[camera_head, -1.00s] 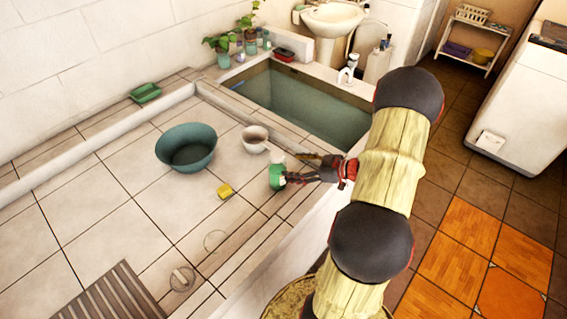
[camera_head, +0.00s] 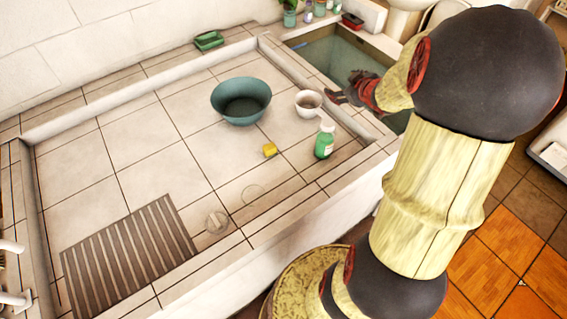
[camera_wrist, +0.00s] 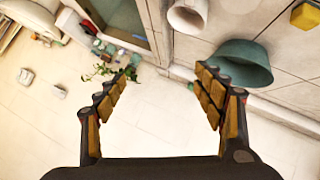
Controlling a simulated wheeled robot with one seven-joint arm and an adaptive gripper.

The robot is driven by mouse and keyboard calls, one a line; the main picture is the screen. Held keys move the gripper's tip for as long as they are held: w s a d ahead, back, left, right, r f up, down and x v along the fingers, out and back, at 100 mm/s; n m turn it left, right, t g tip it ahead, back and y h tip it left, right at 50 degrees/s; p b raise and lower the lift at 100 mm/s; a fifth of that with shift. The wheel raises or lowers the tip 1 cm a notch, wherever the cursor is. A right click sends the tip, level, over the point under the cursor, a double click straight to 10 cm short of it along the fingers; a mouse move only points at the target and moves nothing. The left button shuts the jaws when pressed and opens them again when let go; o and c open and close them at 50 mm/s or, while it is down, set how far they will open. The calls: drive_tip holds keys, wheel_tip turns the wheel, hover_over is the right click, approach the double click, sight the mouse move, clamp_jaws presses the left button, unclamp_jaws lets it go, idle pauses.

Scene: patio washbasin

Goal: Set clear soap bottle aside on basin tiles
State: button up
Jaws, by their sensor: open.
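A soap bottle (camera_head: 325,142), green with a pale whitish top, stands upright on the basin tiles (camera_head: 80,180) near their front right edge. It is the only bottle on these tiles that could be the clear soap bottle. My gripper (camera_head: 338,96) is above and behind it in the head view, near the corner of the water tank, and apart from it. In the wrist view my gripper (camera_wrist: 166,85) has its two fingers spread wide with nothing between them. The bottle is not in the wrist view.
A white cup (camera_head: 308,103) stands just behind the bottle, near my gripper. A teal bowl (camera_head: 241,101) and a yellow block (camera_head: 270,150) are to its left. A slatted mat (camera_head: 130,250) lies front left. Tiles between are clear.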

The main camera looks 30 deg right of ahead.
drive_tip(key=s+a+r+m+g+h, duration=0.1)
drive_tip(key=s+a+r+m, duration=0.15)
drive_tip(key=a+r, duration=0.35)
drive_tip(key=s+a+r+m+g+h, duration=0.1)
drive_tip(key=s+a+r, duration=0.3)
drive_tip(key=a, duration=0.5)
drive_tip(key=s+a+g+y, duration=0.1)
drive_tip(key=s+a+y, duration=0.1)
drive_tip(key=s+a, duration=0.6)
drive_tip(key=s+a+g+y, duration=0.2)
drive_tip(key=s+a, duration=0.6)
drive_tip(key=a, duration=0.5)
drive_tip(key=shift+f+n+y, duration=0.25)
drive_tip(key=shift+n+y, duration=0.1)
drive_tip(key=shift+y, duration=0.45)
